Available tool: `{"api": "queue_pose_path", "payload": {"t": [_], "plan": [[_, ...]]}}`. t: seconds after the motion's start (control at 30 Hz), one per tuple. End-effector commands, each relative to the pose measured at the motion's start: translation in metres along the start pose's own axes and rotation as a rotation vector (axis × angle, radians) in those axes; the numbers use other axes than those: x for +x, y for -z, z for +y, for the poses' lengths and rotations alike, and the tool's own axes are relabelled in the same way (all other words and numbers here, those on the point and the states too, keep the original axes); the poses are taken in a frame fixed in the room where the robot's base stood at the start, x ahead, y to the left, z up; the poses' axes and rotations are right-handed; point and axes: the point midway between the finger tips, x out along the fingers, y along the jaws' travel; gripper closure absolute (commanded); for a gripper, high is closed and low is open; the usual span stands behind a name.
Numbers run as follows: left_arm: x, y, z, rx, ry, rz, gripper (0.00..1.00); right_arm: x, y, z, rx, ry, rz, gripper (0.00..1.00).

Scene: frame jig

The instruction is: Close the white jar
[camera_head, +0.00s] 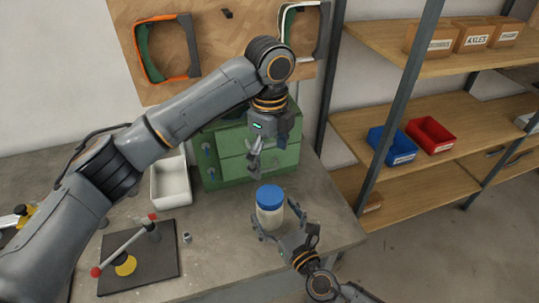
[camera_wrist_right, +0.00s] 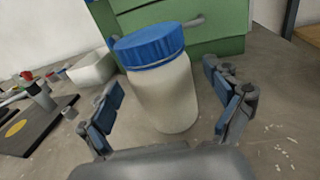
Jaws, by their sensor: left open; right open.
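The white jar (camera_head: 271,217) stands upright on the grey bench near its right corner, with a blue lid (camera_head: 270,195) on top. In the right wrist view the jar (camera_wrist_right: 166,95) and its lid (camera_wrist_right: 150,46) fill the middle; a thin seam shows under the lid, and I cannot tell how tight it sits. My right gripper (camera_head: 278,219) is open, low, with its fingers on either side of the jar; in the wrist view gaps show between fingers and jar. My left gripper (camera_head: 254,163) is open and empty, pointing down, above and slightly behind the lid.
A green drawer cabinet (camera_head: 225,155) stands close behind the jar. A white bin (camera_head: 171,182) and a dark board with a red-ended rod (camera_head: 160,262) lie to the left. Shelves with a blue bin (camera_head: 391,147) and a red bin (camera_head: 430,136) stand right.

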Motion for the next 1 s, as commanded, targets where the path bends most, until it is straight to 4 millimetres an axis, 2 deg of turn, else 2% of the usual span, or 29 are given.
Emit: {"api": "queue_pose_path", "payload": {"t": [0.03,0.2,0.4,0.6,1.0], "plan": [[0.0,0.0,0.0,0.0,0.0,0.0,0.11,-0.013,0.002,-0.001,-0.001,0.0,0.003,0.09],[0.0,0.0,0.0,0.0,0.0,0.0,0.11,-0.05,0.001,0.0,-0.002,0.0,0.003,0.09],[0.0,0.0,0.0,0.0,0.0,0.0,0.11,-0.08,0.001,0.0,-0.002,0.001,0.001,0.09],[0.0,0.0,0.0,0.0,0.0,0.0,0.11,-0.09,0.0,0.0,0.0,0.0,0.0,0.09],[0.0,0.0,0.0,0.0,0.0,0.0,0.11,-0.09,0.0,0.0,0.0,0.0,0.0,0.09]]}}
